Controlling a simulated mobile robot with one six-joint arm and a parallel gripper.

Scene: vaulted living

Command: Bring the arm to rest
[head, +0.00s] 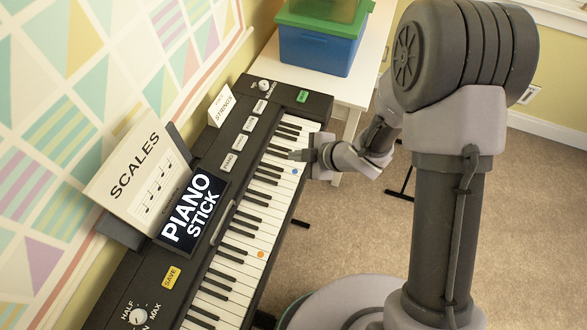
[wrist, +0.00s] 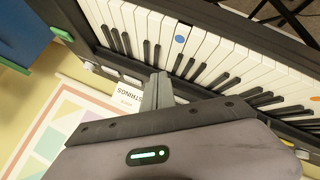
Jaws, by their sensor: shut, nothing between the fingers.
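My gripper (head: 298,155) is shut and empty. Its closed fingertips point left over the keys of a black keyboard (head: 232,262), near a key with a blue dot (head: 295,171). In the wrist view my gripper's closed fingers (wrist: 160,85) show beside the black keys, and the blue dot (wrist: 180,39) lies just beyond them. I cannot tell whether the fingertips touch the keys. My arm reaches in from the right of the head view.
A blue box with a green lid (head: 318,48) stands on a white table (head: 366,78) past the keyboard's far end. A SCALES sheet (head: 137,176) and a STRINGS card (head: 221,105) stand along the keyboard's back, by the patterned wall. Carpet (head: 540,220) is open at right.

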